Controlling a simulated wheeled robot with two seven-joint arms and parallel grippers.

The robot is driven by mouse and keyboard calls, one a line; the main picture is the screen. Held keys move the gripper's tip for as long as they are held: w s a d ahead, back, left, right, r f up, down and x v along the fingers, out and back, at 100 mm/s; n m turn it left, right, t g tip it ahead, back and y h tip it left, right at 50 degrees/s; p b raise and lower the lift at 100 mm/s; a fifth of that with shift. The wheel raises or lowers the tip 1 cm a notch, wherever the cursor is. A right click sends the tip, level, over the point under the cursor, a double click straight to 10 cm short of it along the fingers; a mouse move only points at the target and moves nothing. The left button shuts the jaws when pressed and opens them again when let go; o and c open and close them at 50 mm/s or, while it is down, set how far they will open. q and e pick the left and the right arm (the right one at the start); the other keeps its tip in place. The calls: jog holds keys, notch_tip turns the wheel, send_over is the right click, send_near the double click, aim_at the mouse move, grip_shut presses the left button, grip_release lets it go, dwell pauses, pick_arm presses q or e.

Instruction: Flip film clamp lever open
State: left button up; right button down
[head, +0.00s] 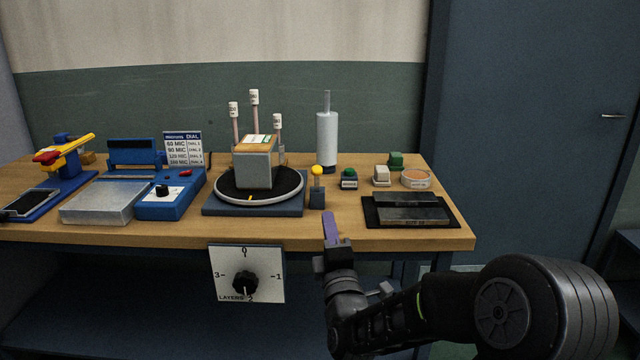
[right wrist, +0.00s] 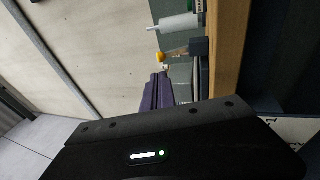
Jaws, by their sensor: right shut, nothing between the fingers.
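A short upright lever with a yellow ball knob (head: 317,171) stands on a small dark block (head: 317,199) at the right of the turntable. It looks like the film clamp lever, though no label shows. The knob also shows in the right wrist view (right wrist: 160,57), just past the fingertips. My right gripper (head: 331,218) is shut and empty, its purple fingers pointing up in front of the block, apart from the lever. The fingers also show in the right wrist view (right wrist: 158,78). My left gripper is in neither view.
The turntable (head: 225,196) carries a box with several posts behind it. A white film roll (head: 327,137) stands behind the lever. A dark press plate (head: 410,215) lies to the right, and a layers dial (head: 265,272) hangs on the table front.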

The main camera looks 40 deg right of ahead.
aim_at(318, 173)
jog(key=x, duration=1.3)
jog(key=shift+a+r+b, duration=0.1)
jog(key=shift+b, duration=0.25)
